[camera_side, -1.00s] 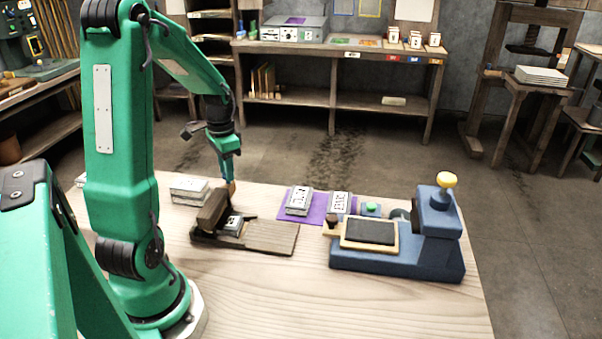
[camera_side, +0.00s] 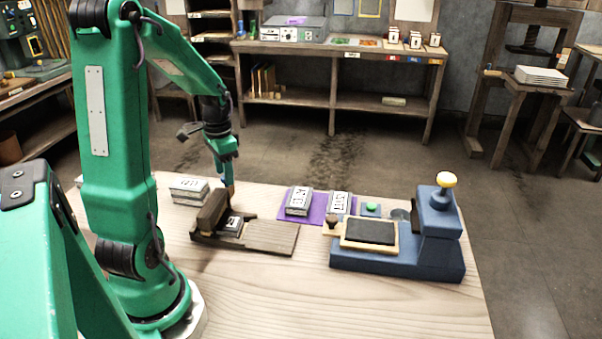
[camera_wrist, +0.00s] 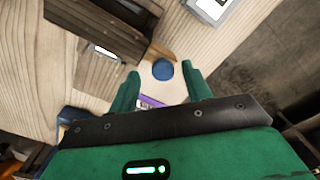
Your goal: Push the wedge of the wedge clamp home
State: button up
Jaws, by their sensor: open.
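The wooden wedge clamp (camera_side: 270,238) sits on the table, with a dark upright block and a light metal piece (camera_side: 230,226) against it. It shows at the upper left in the wrist view (camera_wrist: 85,22). My gripper (camera_side: 229,190) is at the clamp's far side, pointing down. In the wrist view my gripper (camera_wrist: 162,74) is open, its green fingers apart. A round blue top (camera_wrist: 163,70) shows between the fingertips, beside a small wooden strip at the clamp's corner. I cannot tell whether it is the wedge's head or whether the fingers touch it.
Lettered blocks (camera_side: 299,201) stand on a purple mat behind the clamp. A blue press (camera_side: 400,262) with a yellow knob stands to the right. Another grey block (camera_side: 189,189) lies to the left, behind the clamp. The table's front is clear.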

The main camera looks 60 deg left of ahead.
notch_tip(320, 180, up, 8)
dwell(0.5)
jog(key=shift+f, duration=0.1)
jog(key=s+d+r+t, duration=0.1)
jog(key=d+r+t, duration=0.1)
jog(key=d, duration=1)
jog(key=s+d+r+t, duration=0.2)
jog(key=d+r+t, duration=0.1)
jog(key=d, duration=1)
jog(key=shift+s+r+t, duration=0.25)
jog(key=shift+r+t, duration=0.05)
jog(key=shift+r, duration=0.35)
